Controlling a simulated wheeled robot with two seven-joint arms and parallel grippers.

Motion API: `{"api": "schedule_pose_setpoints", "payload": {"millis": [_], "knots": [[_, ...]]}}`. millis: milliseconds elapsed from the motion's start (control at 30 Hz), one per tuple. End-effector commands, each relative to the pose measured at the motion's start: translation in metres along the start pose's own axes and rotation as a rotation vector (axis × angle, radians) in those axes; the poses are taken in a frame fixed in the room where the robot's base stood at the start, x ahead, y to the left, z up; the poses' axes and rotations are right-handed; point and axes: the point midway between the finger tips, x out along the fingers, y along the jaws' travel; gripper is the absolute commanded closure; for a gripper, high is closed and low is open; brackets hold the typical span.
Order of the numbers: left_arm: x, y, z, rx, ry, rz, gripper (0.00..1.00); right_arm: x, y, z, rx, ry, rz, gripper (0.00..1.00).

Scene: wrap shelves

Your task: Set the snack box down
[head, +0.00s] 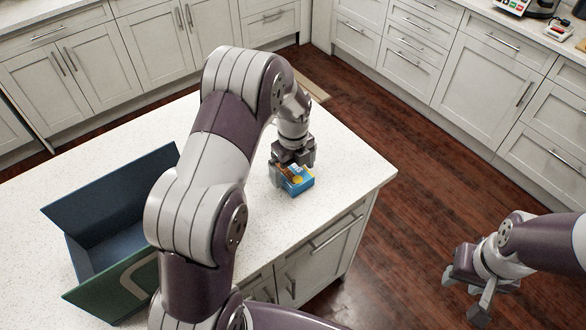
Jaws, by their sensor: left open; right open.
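The snack box (299,184), small and blue with yellow and brown print, is at the white island top near its right end. My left gripper (291,170) points down right over it, its fingers around or beside the box. The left jaws are open; the near finger and the box partly hide each other, so contact is hard to tell. The box appears to rest on the counter. My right gripper (468,292) is open and empty, low at the right over the wooden floor, away from the island.
An open green and dark blue box (110,212) stands on the island (130,142) at the left, partly behind my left arm. The counter around the snack box is clear. The island's edge is close on its right. Grey cabinets (470,85) line the back and right.

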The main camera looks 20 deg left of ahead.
Motion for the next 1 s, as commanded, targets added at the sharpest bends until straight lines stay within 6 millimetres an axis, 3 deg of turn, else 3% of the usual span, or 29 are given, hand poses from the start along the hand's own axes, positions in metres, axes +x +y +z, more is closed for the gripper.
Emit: {"api": "schedule_pose_setpoints", "payload": {"millis": [367, 400, 567, 667, 900, 1000], "knots": [[-0.091, -0.001, 0.001, 0.000, -0.004, -0.006, 0.00, 0.015, 0.000, 0.002, 0.000, 0.000, 0.000, 0.57], [-0.104, -0.001, 0.000, 0.000, -0.002, -0.003, 0.00, 0.005, 0.000, 0.001, 0.000, -0.001, 0.000, 0.57], [-0.117, 0.002, -0.003, -0.048, -0.002, -0.004, 0.00, -0.004, 0.000, -0.001, 0.000, 0.000, 0.000, 0.57], [-0.116, 0.017, -0.021, -0.315, -0.007, -0.017, 0.00, -0.004, 0.000, 0.000, 0.000, 0.000, 0.000, 0.57], [-0.104, 0.090, -0.091, -1.444, 0.021, -0.096, 0.00, -0.003, 0.000, 0.000, 0.000, 0.000, 0.000, 0.57], [-0.097, 0.117, -0.113, -1.796, 0.050, -0.117, 0.00, -0.003, 0.000, 0.000, 0.000, 0.000, 0.000, 0.57]]}}
